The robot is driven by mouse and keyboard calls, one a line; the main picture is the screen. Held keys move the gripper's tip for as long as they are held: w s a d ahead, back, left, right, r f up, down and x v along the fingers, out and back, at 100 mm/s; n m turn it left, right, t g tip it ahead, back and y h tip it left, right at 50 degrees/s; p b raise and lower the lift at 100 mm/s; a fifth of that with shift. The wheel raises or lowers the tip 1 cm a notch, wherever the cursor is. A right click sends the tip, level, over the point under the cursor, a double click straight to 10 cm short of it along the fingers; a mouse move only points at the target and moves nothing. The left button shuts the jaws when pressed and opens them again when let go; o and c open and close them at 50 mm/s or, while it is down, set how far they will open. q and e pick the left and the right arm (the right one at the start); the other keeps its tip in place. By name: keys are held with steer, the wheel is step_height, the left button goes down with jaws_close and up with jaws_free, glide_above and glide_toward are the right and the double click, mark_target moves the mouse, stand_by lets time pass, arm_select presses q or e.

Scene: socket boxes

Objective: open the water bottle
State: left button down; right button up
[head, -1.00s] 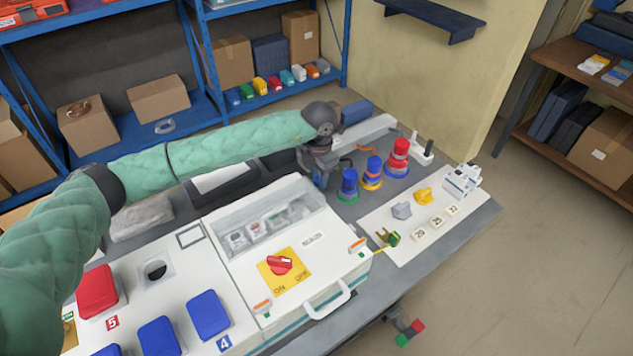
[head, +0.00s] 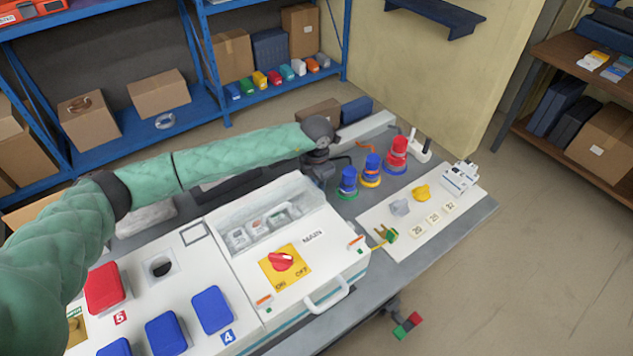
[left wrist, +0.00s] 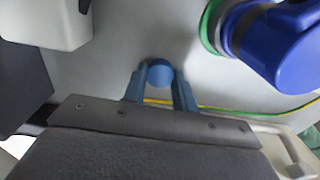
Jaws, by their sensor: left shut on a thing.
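My left gripper (head: 319,180) points down at the back of the table, just behind the white MAIN box. In the left wrist view its two blue fingers (left wrist: 160,84) are shut on a small round blue thing (left wrist: 160,72), seen from above. It looks like a bottle cap, but I cannot tell for sure. The bottle's body cannot be made out in either view; the gripper and wrist hide that spot in the head view. My right gripper is not in view.
Blue (head: 348,182), blue-yellow (head: 371,170) and red (head: 396,153) sockets stand close right of my left gripper. The white MAIN box (head: 322,262) is in front. A white panel (head: 398,243) lies right. A brown box (head: 318,111) stands behind my wrist.

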arm_select(q)
steer(key=shift+f, duration=0.1)
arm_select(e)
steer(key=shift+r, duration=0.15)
arm_select(q)
steer(key=c, duration=1.1)
jaws_free()
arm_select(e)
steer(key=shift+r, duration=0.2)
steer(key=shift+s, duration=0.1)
arm_select(q)
steer(key=shift+r, duration=0.4)
steer(key=shift+r+b, duration=2.45)
steer(key=shift+r, duration=3.25)
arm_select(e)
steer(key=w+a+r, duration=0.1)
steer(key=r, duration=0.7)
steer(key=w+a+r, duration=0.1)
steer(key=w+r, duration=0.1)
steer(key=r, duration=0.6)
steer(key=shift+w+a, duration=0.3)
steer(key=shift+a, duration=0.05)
